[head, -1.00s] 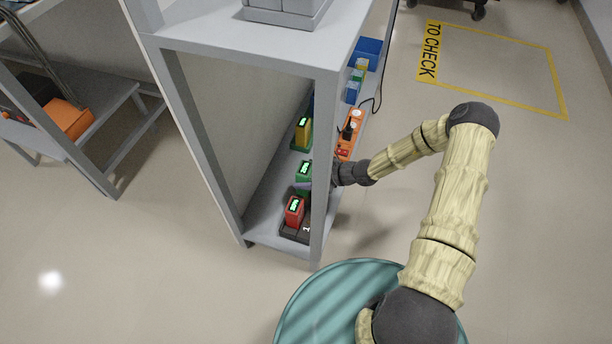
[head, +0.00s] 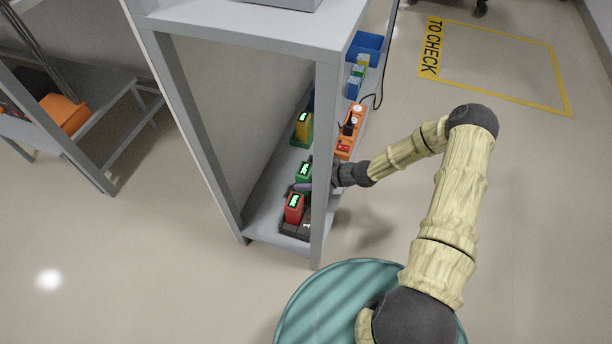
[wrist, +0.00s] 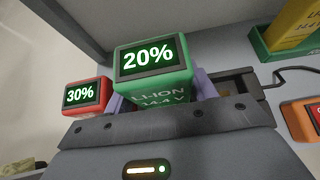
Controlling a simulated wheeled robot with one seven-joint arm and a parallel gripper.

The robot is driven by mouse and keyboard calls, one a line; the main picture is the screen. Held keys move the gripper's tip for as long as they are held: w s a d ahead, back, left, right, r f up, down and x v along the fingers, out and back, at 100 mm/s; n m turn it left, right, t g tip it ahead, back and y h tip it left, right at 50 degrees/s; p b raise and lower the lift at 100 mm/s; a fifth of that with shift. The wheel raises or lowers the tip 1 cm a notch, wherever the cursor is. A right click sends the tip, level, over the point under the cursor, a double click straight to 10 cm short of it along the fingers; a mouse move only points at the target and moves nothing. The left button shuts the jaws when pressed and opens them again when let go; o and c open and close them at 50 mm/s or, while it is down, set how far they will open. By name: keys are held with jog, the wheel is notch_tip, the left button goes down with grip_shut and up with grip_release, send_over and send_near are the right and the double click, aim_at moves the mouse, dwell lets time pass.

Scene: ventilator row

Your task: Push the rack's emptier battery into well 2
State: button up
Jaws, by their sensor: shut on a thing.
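A green battery (head: 304,171) reading 20% stands on the rack's lower shelf, behind the red battery (head: 294,208) in the head view. In the wrist view, the green battery (wrist: 154,70) is between the pale purple fingers of my gripper (wrist: 158,94), which is shut on it. The red battery (wrist: 86,95) reads 30% and stands just left of it. The red one sits at the dark charger base (head: 287,228), whose near end shows in the head view. The green battery's foot is hidden, so I cannot tell whether it is in a well.
The rack's front post (head: 323,165) stands close beside my gripper and partly hides it. A yellow battery (head: 302,126) in a green holder, an orange power strip (head: 350,132) with a cable, and a blue bin (head: 366,47) are farther back.

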jog(key=shift+f+b, duration=0.4)
jog(key=shift+f, duration=1.1)
dwell(1.0)
jog(key=shift+f, duration=0.3)
dwell(0.9)
jog(key=o, duration=1.5)
jog(key=shift+s+d+r, duration=0.15)
jog(key=shift+d+r, duration=0.15)
jog(key=shift+d, duration=0.1)
jog(key=shift+p+v, duration=3.7)
jog(key=shift+v, duration=4.5)
jog(key=shift+d+f, duration=0.1)
